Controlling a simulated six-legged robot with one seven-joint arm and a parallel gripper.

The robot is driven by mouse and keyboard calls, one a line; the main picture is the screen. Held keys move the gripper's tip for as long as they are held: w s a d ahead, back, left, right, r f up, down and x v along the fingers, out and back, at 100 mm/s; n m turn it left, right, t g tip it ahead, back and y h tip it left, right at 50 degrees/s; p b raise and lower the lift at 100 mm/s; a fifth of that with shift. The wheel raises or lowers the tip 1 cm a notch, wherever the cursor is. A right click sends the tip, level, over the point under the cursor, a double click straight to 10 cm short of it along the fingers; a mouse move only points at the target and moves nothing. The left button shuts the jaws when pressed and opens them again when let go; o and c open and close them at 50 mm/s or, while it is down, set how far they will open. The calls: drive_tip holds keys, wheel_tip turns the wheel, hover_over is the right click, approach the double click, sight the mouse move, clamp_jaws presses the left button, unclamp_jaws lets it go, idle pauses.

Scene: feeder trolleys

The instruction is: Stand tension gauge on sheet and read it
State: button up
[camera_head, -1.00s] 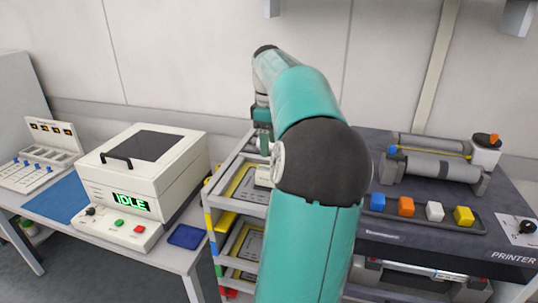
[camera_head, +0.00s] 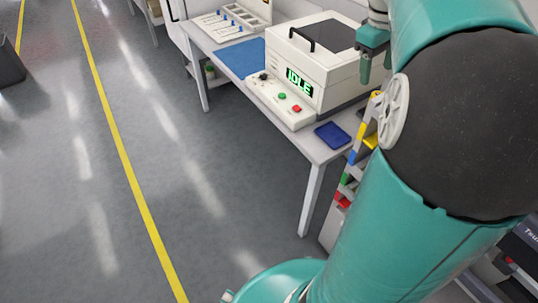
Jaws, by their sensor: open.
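My gripper (camera_head: 376,65) is at the upper right, fingers pointing down and apart, with nothing seen between them. It shows in front of the right side of the white machine. No tension gauge can be made out. No sheet can be made out either; my large teal and black arm covers most of the right side. Only the edge of the feeder trolley (camera_head: 355,152), with blue, yellow, green and red marks, shows left of my arm.
A table (camera_head: 312,150) carries the white machine (camera_head: 318,58) reading IDLE, a blue mat (camera_head: 238,57), a dark blue pad (camera_head: 332,135) and a white holder with blue pegs (camera_head: 232,22). Open grey floor with a yellow line (camera_head: 125,160) lies to the left.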

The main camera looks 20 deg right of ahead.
drive_tip(key=s+a+f+t, duration=0.2)
drive_tip(key=a, duration=0.8)
drive_tip(key=s+a+f+m+t+y, duration=0.1)
drive_tip(key=s+a+f+t, duration=0.1)
drive_tip(key=a, duration=0.8)
drive_tip(key=s+a+f+t+y, duration=0.1)
drive_tip(key=s+a+f, duration=0.2)
drive_tip(key=a, duration=0.7)
drive_tip(key=shift+s+a+f+m+t, duration=0.25)
drive_tip(key=shift+s+m+t, duration=0.15)
drive_tip(key=shift+s, duration=0.1)
drive_tip(key=shift+s, duration=0.1)
